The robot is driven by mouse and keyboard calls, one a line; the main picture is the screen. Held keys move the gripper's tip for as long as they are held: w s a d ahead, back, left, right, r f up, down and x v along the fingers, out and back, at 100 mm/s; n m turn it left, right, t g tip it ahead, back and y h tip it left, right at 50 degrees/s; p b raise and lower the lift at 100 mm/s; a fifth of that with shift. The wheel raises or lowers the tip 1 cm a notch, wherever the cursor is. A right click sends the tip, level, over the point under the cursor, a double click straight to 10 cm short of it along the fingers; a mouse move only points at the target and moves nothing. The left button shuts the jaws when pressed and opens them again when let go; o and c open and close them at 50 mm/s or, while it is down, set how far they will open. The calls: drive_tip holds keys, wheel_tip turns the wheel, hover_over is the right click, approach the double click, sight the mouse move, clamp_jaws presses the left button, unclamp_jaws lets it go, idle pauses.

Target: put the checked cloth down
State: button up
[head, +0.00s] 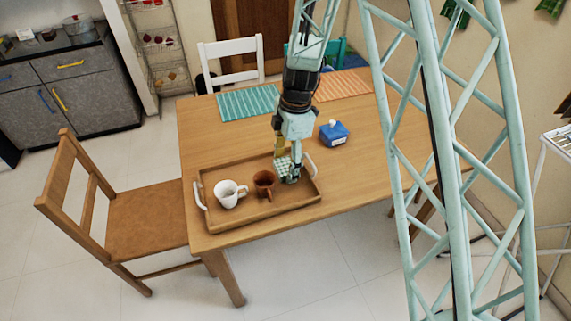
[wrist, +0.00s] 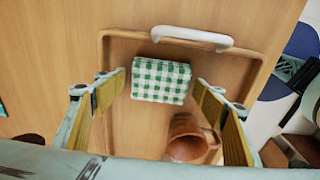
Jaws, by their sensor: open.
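The green-and-white checked cloth (wrist: 160,80), a folded block, lies inside the wooden tray (wrist: 113,140) near one white handle (wrist: 192,35). In the head view the cloth (head: 282,164) is partly hidden by my gripper (head: 288,174), low over the tray's right part. In the wrist view my gripper (wrist: 159,84) is open, one finger on each side of the cloth with gaps between. A brown clay mug (wrist: 190,138) is close to the cloth, near the right finger. I cannot tell how high the fingertips are above the tray floor.
A white mug (head: 228,194) stands in the tray left of the brown mug (head: 264,184). A blue box (head: 334,133) sits behind the tray on the table (head: 215,142). Teal (head: 248,102) and orange (head: 341,85) placemats lie at the far edge. The tray's front right is clear.

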wheel_tip(320, 180, up, 12)
drive_tip(key=d+p, duration=0.1)
drive_tip(key=p, duration=0.1)
drive_tip(key=shift+w+d, duration=0.2)
drive_tip(key=shift+w, duration=0.05)
drive_tip(key=shift+r, duration=0.1)
idle(1.0)
drive_tip(key=s+d+r+m+t, duration=0.1)
drive_tip(key=s+d+r+m, duration=0.25)
drive_tip(key=s+r, duration=0.35)
drive_tip(key=s+d+r+m+t, duration=0.1)
drive_tip(key=s+d+r+m, duration=0.3)
drive_tip(key=r, duration=0.6)
drive_tip(key=s+d+r+m, duration=0.3)
drive_tip(key=s+r, duration=0.4)
drive_tip(key=r, duration=0.1)
drive_tip(key=s+d+r+m, duration=0.2)
drive_tip(key=s+m, duration=0.1)
drive_tip(key=s, duration=0.4)
drive_tip(key=s+d+r+m+t+h, duration=0.1)
drive_tip(key=s+m, duration=0.3)
drive_tip(key=s, duration=0.4)
drive_tip(key=s+d+r+m+t, duration=0.1)
drive_tip(key=s+d+r+m, duration=0.2)
drive_tip(key=s, duration=0.5)
drive_tip(key=shift+d+r+m, duration=0.35)
drive_tip(key=shift+d+m, duration=0.05)
drive_tip(key=shift+m, duration=0.15)
